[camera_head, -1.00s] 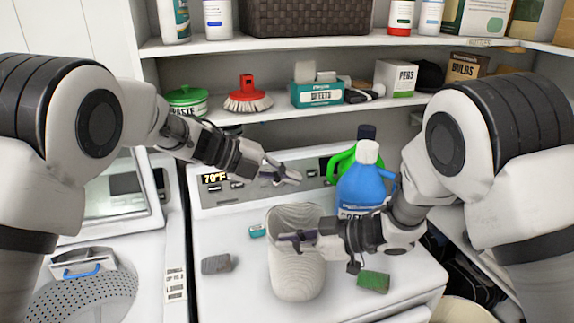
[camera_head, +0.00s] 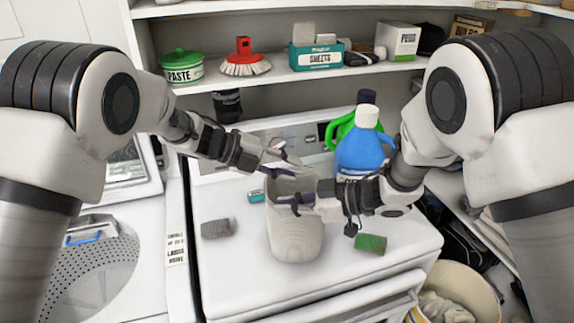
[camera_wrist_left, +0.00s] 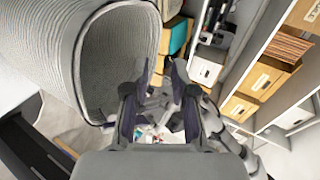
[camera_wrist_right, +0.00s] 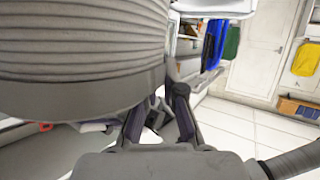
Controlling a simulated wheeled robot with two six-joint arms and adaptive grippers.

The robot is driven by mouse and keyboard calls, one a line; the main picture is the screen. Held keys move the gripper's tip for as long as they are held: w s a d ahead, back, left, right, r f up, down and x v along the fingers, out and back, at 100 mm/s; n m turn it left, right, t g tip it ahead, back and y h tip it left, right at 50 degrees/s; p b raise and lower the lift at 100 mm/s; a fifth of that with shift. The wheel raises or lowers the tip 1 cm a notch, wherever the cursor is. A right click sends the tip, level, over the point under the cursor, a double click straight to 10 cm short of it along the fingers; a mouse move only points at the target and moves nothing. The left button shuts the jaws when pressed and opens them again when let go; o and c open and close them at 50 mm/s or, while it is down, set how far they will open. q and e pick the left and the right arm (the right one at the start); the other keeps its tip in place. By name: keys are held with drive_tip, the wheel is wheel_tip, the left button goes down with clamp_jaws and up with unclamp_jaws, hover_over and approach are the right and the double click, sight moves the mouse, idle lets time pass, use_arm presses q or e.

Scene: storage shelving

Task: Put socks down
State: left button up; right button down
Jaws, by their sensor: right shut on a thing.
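A pale ribbed woven basket (camera_head: 296,236) stands on the white machine top. My right gripper (camera_head: 291,203) is shut on the basket's wall near its rim. The ribbed side fills the upper left of the right wrist view (camera_wrist_right: 80,60). My left gripper (camera_head: 287,166) is open and empty at the far rim of the basket; its fingers are apart in the left wrist view (camera_wrist_left: 155,90), beside the basket's opening (camera_wrist_left: 118,55). A grey rolled bundle (camera_head: 217,228) lies left of the basket and a green one (camera_head: 370,243) lies right of it; both may be socks.
A blue detergent bottle (camera_head: 362,150) and a green one (camera_head: 340,130) stand behind the basket. An open washer drum (camera_head: 85,270) is at left, and a bin with cloth (camera_head: 458,285) is at lower right.

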use_arm(q)
drive_tip(key=shift+r, duration=0.1)
idle(0.5)
wheel_tip(320, 180, up, 7)
idle(0.3)
idle(0.5)
idle(0.4)
use_arm(e)
drive_tip(key=c, duration=1.2)
unclamp_jaws()
